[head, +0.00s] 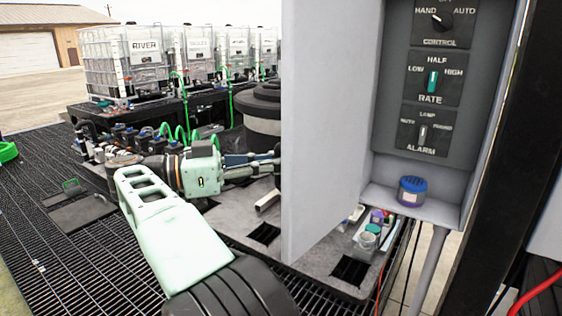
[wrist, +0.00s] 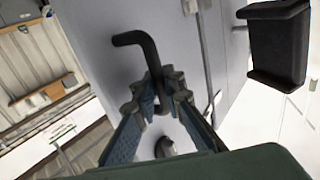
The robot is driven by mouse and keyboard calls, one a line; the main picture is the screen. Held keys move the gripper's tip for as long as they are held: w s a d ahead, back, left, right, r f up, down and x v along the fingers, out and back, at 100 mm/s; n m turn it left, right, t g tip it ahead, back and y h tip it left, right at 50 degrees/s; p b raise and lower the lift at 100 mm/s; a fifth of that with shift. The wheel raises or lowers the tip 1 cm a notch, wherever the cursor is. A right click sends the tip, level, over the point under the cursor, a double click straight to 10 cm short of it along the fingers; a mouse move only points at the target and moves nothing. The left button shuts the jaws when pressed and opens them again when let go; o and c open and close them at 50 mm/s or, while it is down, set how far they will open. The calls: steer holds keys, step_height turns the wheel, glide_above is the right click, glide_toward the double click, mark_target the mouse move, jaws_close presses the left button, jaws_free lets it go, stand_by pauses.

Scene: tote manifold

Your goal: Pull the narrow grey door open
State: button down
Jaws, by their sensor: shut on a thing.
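The narrow grey door (head: 322,120) stands swung out from its grey cabinet in the head view, roughly edge-out toward me, with the inside of the cabinet showing to its right. My gripper (wrist: 161,92) is shut on the dark bent handle (wrist: 148,50) on the door's outer face in the wrist view. The door face (wrist: 92,30) fills the area behind the handle.
Inside the cabinet is a panel with CONTROL, RATE (head: 433,82) and ALARM (head: 423,133) knobs. A blue-lidded jar (head: 411,191) stands on its bottom ledge. Small containers (head: 368,237) sit below the door. Caged tanks (head: 125,62) stand behind left; grating (head: 50,245) lies open at left.

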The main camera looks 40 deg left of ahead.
steer(key=shift+s+a, duration=0.1)
steer(key=c, duration=2)
jaws_free()
steer(key=shift+s, duration=0.15)
steer(key=shift+c, duration=0.2)
steer(key=shift+d, duration=0.2)
